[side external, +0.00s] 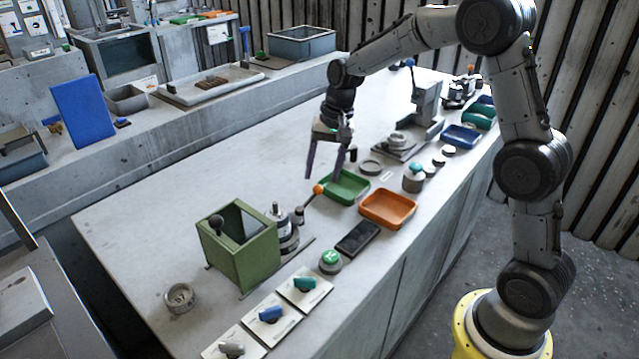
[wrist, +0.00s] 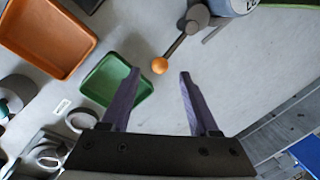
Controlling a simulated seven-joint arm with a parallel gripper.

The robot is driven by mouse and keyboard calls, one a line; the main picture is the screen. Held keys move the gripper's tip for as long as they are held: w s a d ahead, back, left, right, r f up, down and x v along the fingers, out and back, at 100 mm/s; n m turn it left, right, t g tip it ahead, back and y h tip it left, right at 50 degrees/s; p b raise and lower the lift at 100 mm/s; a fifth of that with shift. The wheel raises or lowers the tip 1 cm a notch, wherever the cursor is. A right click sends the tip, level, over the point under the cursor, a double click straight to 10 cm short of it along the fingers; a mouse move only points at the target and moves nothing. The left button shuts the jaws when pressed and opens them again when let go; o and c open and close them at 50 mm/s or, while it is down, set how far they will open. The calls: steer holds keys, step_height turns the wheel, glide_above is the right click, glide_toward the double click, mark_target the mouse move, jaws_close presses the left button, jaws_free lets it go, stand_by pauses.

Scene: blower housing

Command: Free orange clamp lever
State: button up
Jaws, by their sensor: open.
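The orange-knobbed clamp lever (side external: 317,189) sticks out from a grey round clamp body (side external: 284,230) beside the green box housing (side external: 239,250). In the wrist view its orange ball (wrist: 160,66) is at the end of a dark rod that rises to the grey clamp body (wrist: 231,6) at the top. My gripper (side external: 325,177) has two long purple fingers, open and empty, pointing down above the bench. In the wrist view my gripper (wrist: 157,73) has the orange ball in the gap between its fingertips, apart from both. I cannot tell the height gap.
A green tray (side external: 345,189) lies close to the fingers, with an orange tray (side external: 388,208) beside it. A black flat device (side external: 358,238) and a green button (side external: 330,261) sit near the front edge. The bench behind the box housing is clear.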

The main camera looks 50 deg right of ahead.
mark_target(320, 186)
steer(key=shift+w+a+f, duration=0.15)
steer(key=shift+f, duration=0.85)
steer(key=shift+w+a+f, duration=0.1)
steer(key=shift+f, duration=0.85)
jaws_close()
